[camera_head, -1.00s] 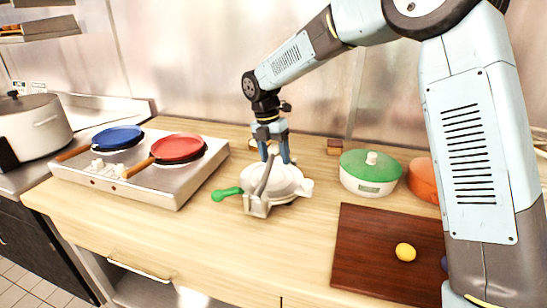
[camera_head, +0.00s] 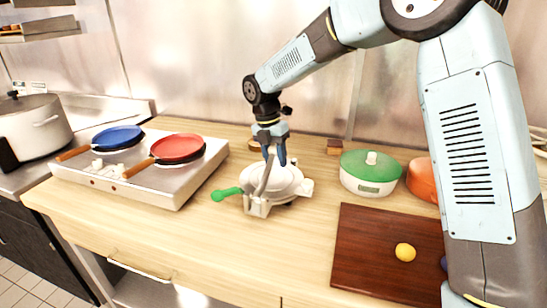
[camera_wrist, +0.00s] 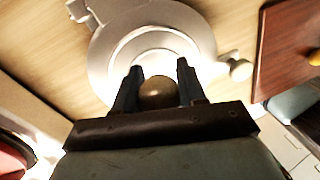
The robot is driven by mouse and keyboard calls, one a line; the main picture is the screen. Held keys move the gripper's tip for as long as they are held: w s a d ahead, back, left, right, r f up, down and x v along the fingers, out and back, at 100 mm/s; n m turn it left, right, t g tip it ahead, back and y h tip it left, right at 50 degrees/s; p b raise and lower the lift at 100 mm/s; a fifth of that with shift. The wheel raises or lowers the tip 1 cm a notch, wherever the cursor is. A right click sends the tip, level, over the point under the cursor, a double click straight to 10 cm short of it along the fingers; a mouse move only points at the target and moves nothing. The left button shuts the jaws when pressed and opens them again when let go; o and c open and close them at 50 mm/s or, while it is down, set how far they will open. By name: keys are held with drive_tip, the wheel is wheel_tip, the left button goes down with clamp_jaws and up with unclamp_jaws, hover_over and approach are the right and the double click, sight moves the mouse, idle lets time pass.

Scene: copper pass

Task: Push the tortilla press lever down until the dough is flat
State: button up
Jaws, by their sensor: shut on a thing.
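The white tortilla press (camera_head: 290,181) stands on the wooden counter, and it also shows in the wrist view (camera_wrist: 105,55) as a pale round plate. Its grey-white lever (camera_head: 263,176) rises at a slant at the front. A green handle (camera_head: 226,194) sticks out to the left. My gripper (camera_head: 275,163) points down just over the press, behind the lever. In the wrist view my gripper (camera_wrist: 157,85) is shut on a round tan-brown ball (camera_wrist: 162,93), which looks like the dough. The ball is hidden in the head view. I cannot tell whether it touches the press.
A stove (camera_head: 165,185) with a blue pan (camera_head: 117,138) and a red pan (camera_head: 178,148) is at left. A green-lidded pot (camera_head: 370,172) and an orange pot (camera_head: 422,180) stand at right. A dark board (camera_head: 370,250) holds a yellow ball (camera_head: 405,252). The front middle counter is clear.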

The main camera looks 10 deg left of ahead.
clamp_jaws()
drive_tip(key=shift+s+r, duration=0.1)
drive_tip(key=shift+r, duration=0.25)
drive_tip(key=o, duration=1)
unclamp_jaws()
drive_tip(key=shift+o, duration=0.2)
wheel_tip(320, 180, up, 13)
drive_tip(key=a, duration=0.2)
drive_tip(key=shift+a+r, duration=0.2)
drive_tip(key=shift+a, duration=0.1)
